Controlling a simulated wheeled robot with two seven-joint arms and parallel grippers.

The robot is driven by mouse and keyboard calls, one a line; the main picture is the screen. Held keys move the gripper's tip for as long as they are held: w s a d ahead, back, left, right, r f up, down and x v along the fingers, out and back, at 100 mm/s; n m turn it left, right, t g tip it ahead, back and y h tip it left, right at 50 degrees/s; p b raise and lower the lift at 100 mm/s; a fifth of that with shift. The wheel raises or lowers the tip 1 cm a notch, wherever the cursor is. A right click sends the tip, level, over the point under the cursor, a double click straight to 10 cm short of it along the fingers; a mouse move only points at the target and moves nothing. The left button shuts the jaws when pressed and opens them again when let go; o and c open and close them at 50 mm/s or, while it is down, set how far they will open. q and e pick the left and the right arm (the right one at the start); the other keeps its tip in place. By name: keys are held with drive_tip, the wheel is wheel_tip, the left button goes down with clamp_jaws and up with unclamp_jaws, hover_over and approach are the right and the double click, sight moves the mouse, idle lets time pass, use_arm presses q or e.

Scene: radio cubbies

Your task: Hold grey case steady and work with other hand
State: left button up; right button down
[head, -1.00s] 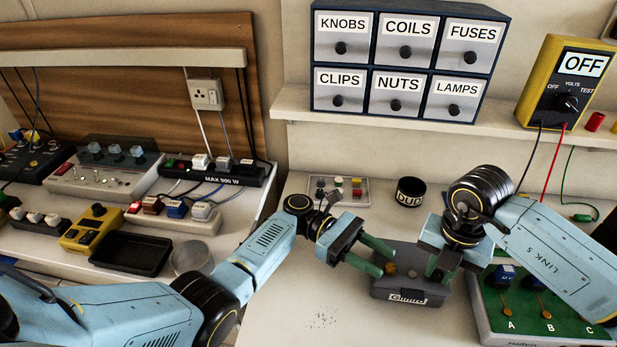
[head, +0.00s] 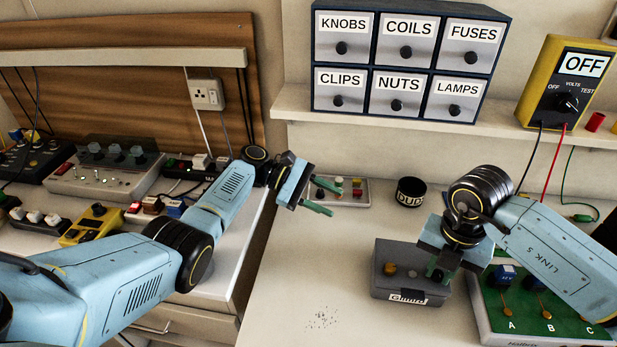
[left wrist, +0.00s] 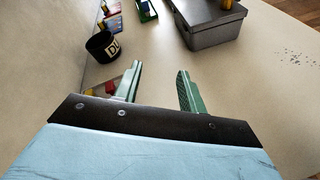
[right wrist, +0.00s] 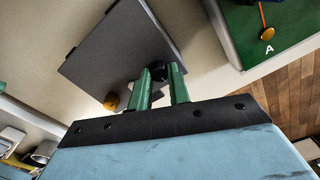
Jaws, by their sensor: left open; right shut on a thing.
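The grey case (head: 385,291) with a white label stands on the bench left of the green board, and also shows in the left wrist view (left wrist: 213,35). My right gripper (head: 440,272) is down at the case's right side. In the right wrist view its fingers (right wrist: 162,72) are shut on a dark knob (right wrist: 160,70) on the case. My left gripper (head: 326,197) is open and empty, away from the case, over the pale tray of small coloured knobs (head: 363,202).
A black DUD pot (head: 411,192) stands behind the case. The green board (head: 497,318) with levers is at right. Labelled drawers (head: 405,60) and a yellow meter (head: 566,80) are on the shelf. The bench's front left is clear but for dark specks (head: 321,317).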

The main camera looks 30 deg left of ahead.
use_arm(q)
drive_tip(key=w+a+m+t+y, duration=0.1)
drive_tip(key=w+a+y, duration=0.1)
drive_tip(key=w+a+m+t+y, duration=0.1)
drive_tip(key=w+a, duration=0.1)
drive_tip(key=w+a+f+m+t+y, duration=0.1)
drive_tip(key=w+a+m+t+y, duration=0.1)
drive_tip(key=shift+a+y, duration=0.3)
drive_tip(key=shift+a, duration=0.05)
drive_tip(key=shift+w+a+f+m+y, duration=0.15)
drive_tip(key=shift+w+a+m+y, duration=0.1)
drive_tip(key=shift+a+m+y, duration=0.25)
drive_tip(key=shift+a, duration=0.1)
